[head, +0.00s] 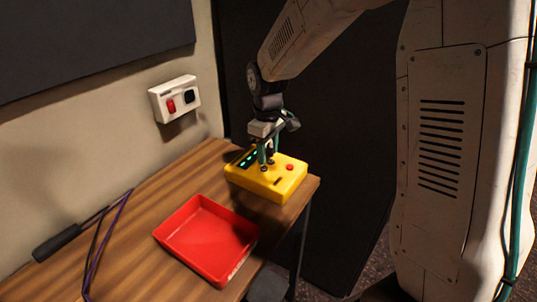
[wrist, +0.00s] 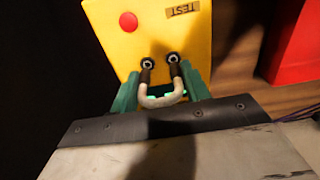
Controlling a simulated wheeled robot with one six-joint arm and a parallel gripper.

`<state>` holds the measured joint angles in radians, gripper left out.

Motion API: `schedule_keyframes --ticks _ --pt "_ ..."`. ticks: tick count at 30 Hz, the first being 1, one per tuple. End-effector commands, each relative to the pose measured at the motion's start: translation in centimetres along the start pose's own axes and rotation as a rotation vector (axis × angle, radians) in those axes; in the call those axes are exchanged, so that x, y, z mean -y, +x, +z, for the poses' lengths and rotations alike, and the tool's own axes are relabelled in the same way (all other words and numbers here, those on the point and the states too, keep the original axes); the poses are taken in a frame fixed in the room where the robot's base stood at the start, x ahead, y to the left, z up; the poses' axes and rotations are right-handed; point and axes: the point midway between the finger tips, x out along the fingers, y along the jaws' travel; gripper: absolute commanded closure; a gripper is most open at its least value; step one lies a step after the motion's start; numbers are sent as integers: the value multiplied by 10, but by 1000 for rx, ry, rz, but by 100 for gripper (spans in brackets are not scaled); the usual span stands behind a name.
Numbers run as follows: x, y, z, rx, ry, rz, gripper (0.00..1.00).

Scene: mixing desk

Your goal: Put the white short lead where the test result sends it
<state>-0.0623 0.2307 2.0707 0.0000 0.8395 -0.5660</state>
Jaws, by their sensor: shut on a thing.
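The white short lead (wrist: 161,101) is a small bent loop with dark plug ends, seen in the wrist view. My gripper (wrist: 161,88) is shut on it, with a green finger on each side. The plug ends meet two round sockets on the yellow tester (head: 262,187); I cannot tell how deep they sit. The tester also shows in the wrist view (wrist: 180,35), with a red button and a TEST label. In the head view my gripper (head: 268,160) is over the tester and hides most of the lead. Green lights (head: 249,159) glow on the tester's display.
An empty red tray (head: 192,249) lies on the wooden desk (head: 150,205), in front of the tester. A dark handle (head: 57,243) and a purple cable (head: 104,236) lie at the left. A white wall box (head: 174,98) has a red part and a black part.

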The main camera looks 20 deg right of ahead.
Motion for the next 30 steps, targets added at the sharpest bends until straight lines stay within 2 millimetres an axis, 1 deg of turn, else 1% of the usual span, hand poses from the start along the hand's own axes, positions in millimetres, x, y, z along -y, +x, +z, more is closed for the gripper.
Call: schedule_keyframes --ticks 30 --pt "0 -40 0 0 0 0 95"
